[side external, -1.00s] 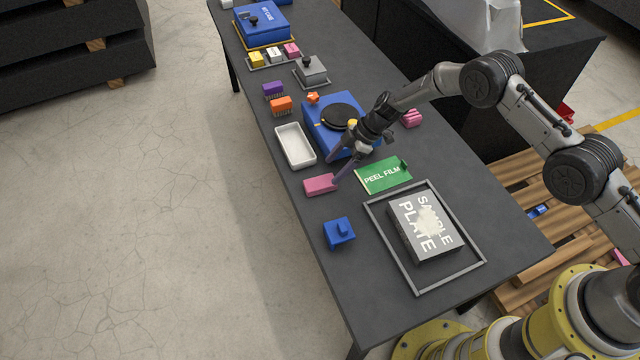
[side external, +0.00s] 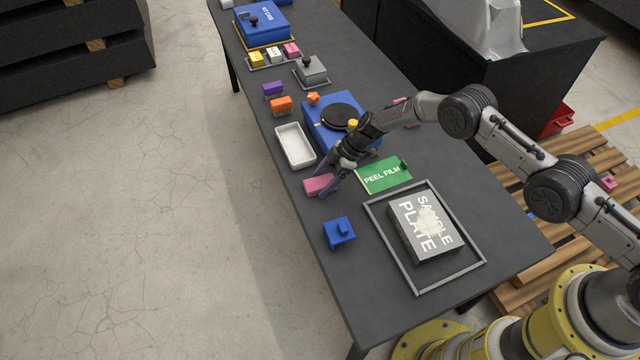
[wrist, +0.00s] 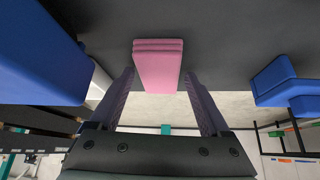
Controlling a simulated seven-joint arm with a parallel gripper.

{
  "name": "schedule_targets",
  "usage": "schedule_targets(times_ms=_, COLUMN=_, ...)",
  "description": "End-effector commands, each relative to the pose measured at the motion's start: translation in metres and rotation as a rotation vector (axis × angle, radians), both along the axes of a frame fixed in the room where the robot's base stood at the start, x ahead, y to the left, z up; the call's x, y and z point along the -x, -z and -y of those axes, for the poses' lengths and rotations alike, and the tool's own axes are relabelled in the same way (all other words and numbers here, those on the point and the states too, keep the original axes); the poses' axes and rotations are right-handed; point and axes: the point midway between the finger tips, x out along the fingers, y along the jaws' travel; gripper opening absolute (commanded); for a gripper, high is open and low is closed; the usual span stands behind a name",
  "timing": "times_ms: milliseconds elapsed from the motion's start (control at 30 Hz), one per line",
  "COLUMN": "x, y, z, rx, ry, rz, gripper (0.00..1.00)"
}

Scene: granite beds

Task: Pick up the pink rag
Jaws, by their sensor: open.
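The pink rag (side external: 315,185) is a folded block lying flat on the dark table, near its left edge in the side view. In the wrist view the rag (wrist: 158,65) lies ahead, between the lines of the two fingers. My gripper (side external: 325,180) is open and empty, with its fingers pointing down at the rag and partly covering it in the side view. In the wrist view my gripper (wrist: 162,105) has one finger on each side of the rag's near end. I cannot tell whether either finger touches it.
A white tray (side external: 281,132) and a blue device with a black disc (side external: 318,122) stand just behind the rag. A green PEEL FILM card (side external: 375,178) lies to its right. A blue block (side external: 338,233) and a framed SAMPLE PLATE box (side external: 410,250) are nearer. Table between rag and blue block is clear.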

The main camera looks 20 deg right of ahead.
Motion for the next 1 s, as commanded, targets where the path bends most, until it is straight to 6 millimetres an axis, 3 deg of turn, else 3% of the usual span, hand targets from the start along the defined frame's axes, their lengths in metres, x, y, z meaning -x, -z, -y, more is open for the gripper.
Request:
schedule_targets(times_ms=33, x=0.000, y=0.000, z=0.000, rx=0.000, ry=0.000, rz=0.000, gripper=0.77)
schedule_targets(times_ms=400, x=0.000, y=0.000, z=0.000, rx=0.000, ry=0.000, rz=0.000, gripper=0.13)
schedule_targets(times_ms=767, x=0.000, y=-0.005, z=0.000, rx=-0.001, ry=0.000, rz=0.002, gripper=0.12)
schedule_targets(times_ms=1000, x=-0.001, y=-0.029, z=0.000, rx=0.000, ry=-0.001, rz=0.003, gripper=0.12)
